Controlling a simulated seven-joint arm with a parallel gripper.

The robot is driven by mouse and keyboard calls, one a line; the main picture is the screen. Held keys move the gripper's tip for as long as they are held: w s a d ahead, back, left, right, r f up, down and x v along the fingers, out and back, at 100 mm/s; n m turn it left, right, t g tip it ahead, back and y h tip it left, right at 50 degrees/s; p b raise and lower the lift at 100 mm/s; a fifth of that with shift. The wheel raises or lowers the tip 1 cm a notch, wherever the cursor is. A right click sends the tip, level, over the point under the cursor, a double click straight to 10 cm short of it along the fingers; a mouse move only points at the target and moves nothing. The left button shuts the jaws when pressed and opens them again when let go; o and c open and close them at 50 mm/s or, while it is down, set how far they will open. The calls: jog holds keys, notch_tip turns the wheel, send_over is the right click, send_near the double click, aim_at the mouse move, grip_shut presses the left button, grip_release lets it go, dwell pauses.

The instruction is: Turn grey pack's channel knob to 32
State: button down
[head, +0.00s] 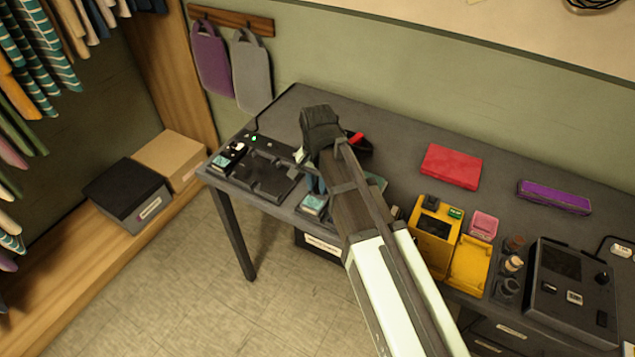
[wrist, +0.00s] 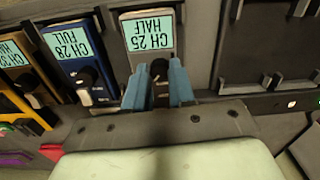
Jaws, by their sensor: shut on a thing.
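The grey pack (wrist: 152,40) sits in the charging row in the wrist view, its screen reading CH 25 HALF. Its dark channel knob (wrist: 158,68) shows between the two blue fingers of my gripper (wrist: 159,82). The fingers are shut on the knob, which they partly hide. In the head view my gripper (head: 316,184) is over the row near the table's front edge, and the grey pack's screen (head: 313,203) shows just in front of it.
Beside the grey pack are a blue pack (wrist: 80,68) reading CH 28 FULL and a yellow pack (wrist: 25,90), partly cut off. An empty black dock (head: 268,178) lies left of my gripper. A red case (head: 452,166) and a yellow device (head: 433,224) stand to the right.

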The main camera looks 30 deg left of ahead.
jog(key=shift+m, duration=1.9)
jog(key=m, duration=0.3)
jog(key=shift+m, duration=0.4)
jog(key=m, duration=0.4)
jog(key=shift+m, duration=2)
jog(key=c, duration=0.9)
grip_release()
jog(key=shift+c, duration=0.2)
